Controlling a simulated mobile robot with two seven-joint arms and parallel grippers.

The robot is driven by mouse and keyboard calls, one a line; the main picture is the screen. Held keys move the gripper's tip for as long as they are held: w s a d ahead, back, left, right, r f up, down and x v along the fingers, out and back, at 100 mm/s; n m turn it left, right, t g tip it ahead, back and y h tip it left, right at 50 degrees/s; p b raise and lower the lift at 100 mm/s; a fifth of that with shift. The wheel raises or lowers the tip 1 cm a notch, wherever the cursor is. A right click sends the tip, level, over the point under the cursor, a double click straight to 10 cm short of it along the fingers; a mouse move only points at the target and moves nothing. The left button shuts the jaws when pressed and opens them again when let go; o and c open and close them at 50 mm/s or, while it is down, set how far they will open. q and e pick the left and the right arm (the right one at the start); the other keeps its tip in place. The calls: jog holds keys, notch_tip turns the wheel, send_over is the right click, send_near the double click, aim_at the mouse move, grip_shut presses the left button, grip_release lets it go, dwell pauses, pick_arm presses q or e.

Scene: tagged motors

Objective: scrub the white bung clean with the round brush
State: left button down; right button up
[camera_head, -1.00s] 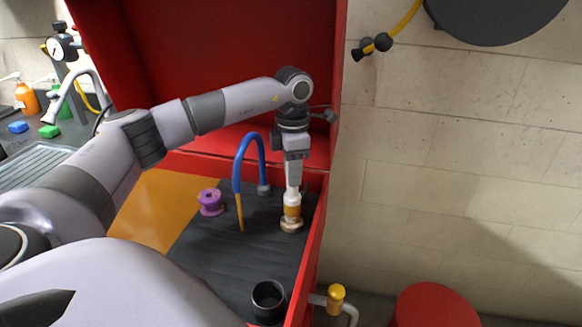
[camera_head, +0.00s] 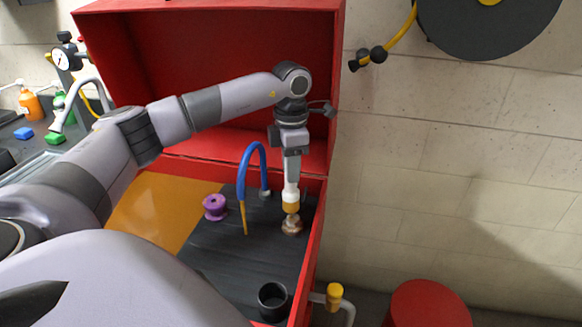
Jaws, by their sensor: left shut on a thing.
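My left gripper (camera_head: 290,189) points straight down over the dark mat at the right side of the red cabinet. It is shut on the round brush (camera_head: 291,208), which has a yellow-orange handle. A tan and brown round part (camera_head: 292,226) shows at the brush's lower end, low over or on the mat. I cannot tell how much of it is bristle. I cannot make out the white bung for certain; it may be hidden under the brush. My right gripper is not in view.
A blue curved hose (camera_head: 252,160) with a yellow tip and a purple spool (camera_head: 215,207) stand left of the brush. A black cup (camera_head: 272,302) is at the front of the dark mat (camera_head: 225,258). The red side wall (camera_head: 314,240) is close on the right.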

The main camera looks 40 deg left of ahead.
pick_arm(q)
jog(key=shift+r, duration=1.45)
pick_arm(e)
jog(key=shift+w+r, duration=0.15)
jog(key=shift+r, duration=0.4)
